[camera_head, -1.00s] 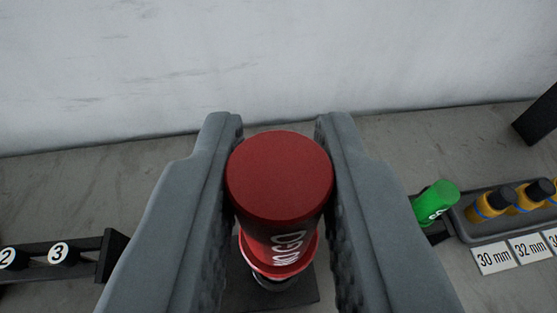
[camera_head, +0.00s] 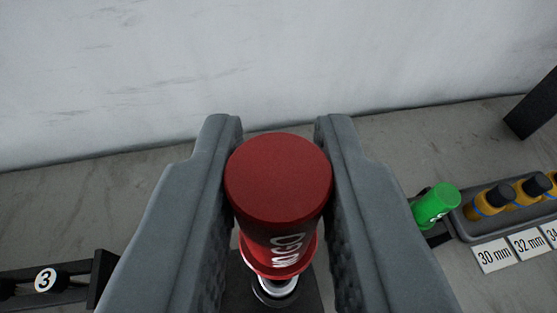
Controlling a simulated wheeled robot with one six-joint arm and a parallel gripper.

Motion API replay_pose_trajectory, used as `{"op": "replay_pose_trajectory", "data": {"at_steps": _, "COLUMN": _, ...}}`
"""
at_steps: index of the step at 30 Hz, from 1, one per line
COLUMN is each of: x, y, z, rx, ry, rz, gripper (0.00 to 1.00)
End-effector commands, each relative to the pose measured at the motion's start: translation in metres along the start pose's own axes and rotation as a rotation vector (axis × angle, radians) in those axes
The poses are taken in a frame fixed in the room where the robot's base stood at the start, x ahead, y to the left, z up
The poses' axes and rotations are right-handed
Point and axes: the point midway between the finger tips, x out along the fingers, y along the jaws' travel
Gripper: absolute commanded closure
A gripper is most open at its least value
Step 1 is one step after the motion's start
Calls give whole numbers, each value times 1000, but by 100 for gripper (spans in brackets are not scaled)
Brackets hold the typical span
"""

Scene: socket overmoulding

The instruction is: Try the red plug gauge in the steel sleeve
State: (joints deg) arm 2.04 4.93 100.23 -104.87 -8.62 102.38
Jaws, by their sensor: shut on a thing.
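The red plug gauge (camera_head: 278,180) is between the two grey fingers of my gripper (camera_head: 278,165), which is shut on it. Its red end faces the camera, and white lettering ending in "GO" shows on its side. Its wider red collar (camera_head: 280,262) is below the fingers. Under the collar, bright metal (camera_head: 277,286) shows above a dark block (camera_head: 237,290). The collar hides most of this metal, so I cannot tell the gauge's pin from the steel sleeve, or whether the pin is inside it.
A green gauge (camera_head: 437,204) lies at right by a grey tray (camera_head: 470,236) of yellow, black-capped pieces (camera_head: 488,202), with size labels (camera_head: 494,256) in front. A dark rack with a "3" disc (camera_head: 45,280) is at lower left. A pale wall (camera_head: 270,60) stands behind.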

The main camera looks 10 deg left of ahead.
Motion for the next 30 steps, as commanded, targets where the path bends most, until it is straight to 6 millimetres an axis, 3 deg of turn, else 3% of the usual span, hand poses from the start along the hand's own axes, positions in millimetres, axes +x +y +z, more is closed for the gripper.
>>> {"op": "replay_pose_trajectory", "data": {"at_steps": 18, "x": 12, "y": 0, "z": 37, "rx": 1, "ry": -1, "rz": -1, "gripper": 100}}
{"op": "replay_pose_trajectory", "data": {"at_steps": 30, "x": 14, "y": 0, "z": 47, "rx": 0, "ry": 1, "rz": 1, "gripper": 100}}
